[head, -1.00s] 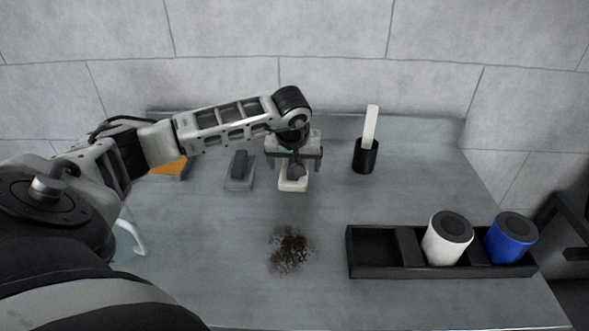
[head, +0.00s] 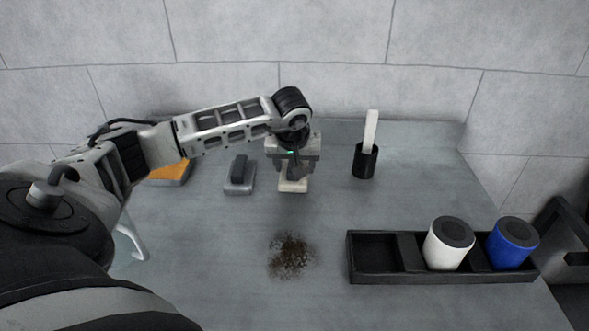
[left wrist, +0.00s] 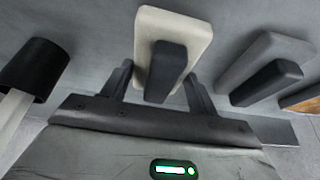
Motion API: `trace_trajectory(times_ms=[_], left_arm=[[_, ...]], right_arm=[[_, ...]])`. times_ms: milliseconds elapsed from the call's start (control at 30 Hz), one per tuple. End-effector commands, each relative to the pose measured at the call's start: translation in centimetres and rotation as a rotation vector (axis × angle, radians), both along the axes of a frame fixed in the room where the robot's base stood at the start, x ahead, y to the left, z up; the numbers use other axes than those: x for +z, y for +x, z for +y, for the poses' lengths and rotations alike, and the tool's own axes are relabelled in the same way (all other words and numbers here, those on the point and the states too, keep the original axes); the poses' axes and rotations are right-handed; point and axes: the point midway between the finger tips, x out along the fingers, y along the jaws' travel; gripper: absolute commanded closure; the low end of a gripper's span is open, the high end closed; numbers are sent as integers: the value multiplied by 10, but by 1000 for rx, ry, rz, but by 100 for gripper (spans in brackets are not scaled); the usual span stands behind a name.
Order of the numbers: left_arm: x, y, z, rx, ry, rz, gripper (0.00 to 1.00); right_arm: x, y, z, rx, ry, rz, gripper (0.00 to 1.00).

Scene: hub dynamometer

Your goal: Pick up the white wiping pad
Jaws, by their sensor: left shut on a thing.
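The white wiping pad (head: 293,187) has a pale base and a dark grey handle. It sits on the grey worktop toward the back, and its base also shows in the left wrist view (left wrist: 174,24). My left gripper (head: 293,172) is above it, pointing down, with its fingers shut on the dark handle (left wrist: 166,72). The gripper partly hides the handle in the head view. I cannot make out any gap under the pad. My right gripper is not in view.
A grey pad (head: 240,184) with a dark handle lies to the left, near an orange pad (head: 170,174). A black cup (head: 365,162) holds a white-handled tool at right. A dark stain (head: 291,255) is in front. A black tray (head: 375,276) holds white and blue canisters.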

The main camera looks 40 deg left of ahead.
Motion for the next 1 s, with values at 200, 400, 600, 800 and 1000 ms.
trace_trajectory(times_ms=[200, 400, 600, 800, 1000], left_arm=[[38, -14, -5, -3, 4, -3, 63], [78, -45, -18, -2, 3, -5, 63], [96, -85, -35, -2, 4, -2, 63], [109, -113, -47, -2, 2, -2, 63], [116, -126, -53, 0, 1, -1, 63]], right_arm=[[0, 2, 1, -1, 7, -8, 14], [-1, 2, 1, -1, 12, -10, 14], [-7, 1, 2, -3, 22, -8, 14], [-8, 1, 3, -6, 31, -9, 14], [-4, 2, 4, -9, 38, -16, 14]])
